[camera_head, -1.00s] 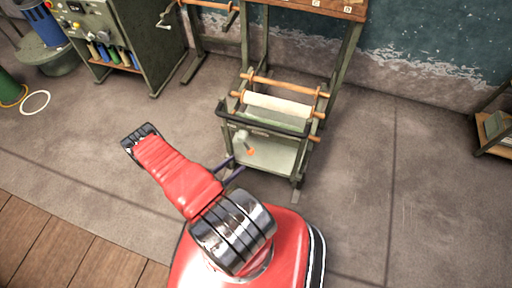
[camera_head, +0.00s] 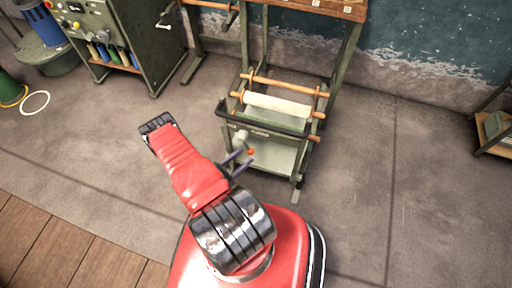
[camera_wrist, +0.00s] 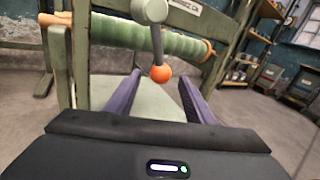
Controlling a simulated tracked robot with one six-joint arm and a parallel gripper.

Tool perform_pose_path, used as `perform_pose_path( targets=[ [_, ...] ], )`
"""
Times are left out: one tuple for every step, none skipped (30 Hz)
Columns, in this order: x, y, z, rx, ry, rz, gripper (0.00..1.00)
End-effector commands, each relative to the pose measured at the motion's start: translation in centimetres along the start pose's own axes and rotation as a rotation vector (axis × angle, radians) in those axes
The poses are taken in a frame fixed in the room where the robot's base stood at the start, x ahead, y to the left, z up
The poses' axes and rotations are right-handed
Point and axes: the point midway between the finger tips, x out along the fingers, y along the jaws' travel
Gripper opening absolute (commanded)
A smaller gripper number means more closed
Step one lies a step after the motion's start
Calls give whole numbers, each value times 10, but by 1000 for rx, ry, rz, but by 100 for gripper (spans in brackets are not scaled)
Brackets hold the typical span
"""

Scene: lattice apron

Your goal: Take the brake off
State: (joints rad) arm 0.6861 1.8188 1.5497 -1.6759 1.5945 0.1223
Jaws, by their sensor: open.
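A grey lever with an orange ball knob (camera_wrist: 161,74) hangs down from a round grey pivot (camera_wrist: 150,10) on the front of a green metal rack (camera_head: 300,180). In the head view the orange knob (camera_head: 250,152) shows small at the rack's front. My gripper (camera_head: 245,157) is open beside the knob. In the wrist view its two purple fingers stand left and right of the knob, with gaps on both sides. I cannot tell how deep the knob sits between the fingers.
The rack carries a pale roll (camera_head: 277,105) and wooden rods, with a dark bar (camera_head: 262,128) across its front above the lever. A green control cabinet (camera_head: 135,50) stands at the back left. The floor right of the rack is clear.

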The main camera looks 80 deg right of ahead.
Motion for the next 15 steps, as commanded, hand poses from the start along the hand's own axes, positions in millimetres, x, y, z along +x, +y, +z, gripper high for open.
perform_pose_path(
  targets=[
    [6,-1,0,0,0,-4,49],
    [9,-1,0,0,0,-3,49],
    [13,-1,0,1,0,-3,49],
    [16,-1,0,0,0,-4,49],
    [18,-1,0,0,0,-3,49],
    [22,-1,0,1,0,-3,49],
    [26,-1,0,1,-1,-4,49],
    [28,-1,0,1,-1,-4,49],
    [32,-1,0,1,-1,-3,49],
    [35,-1,0,1,-1,-4,49],
    [38,-1,0,1,-1,-4,49],
    [42,-1,0,1,0,-3,49],
    [45,-1,0,1,0,-4,49],
    [48,-1,0,1,0,-4,49],
    [52,-1,0,1,0,-3,49]
  ],
)
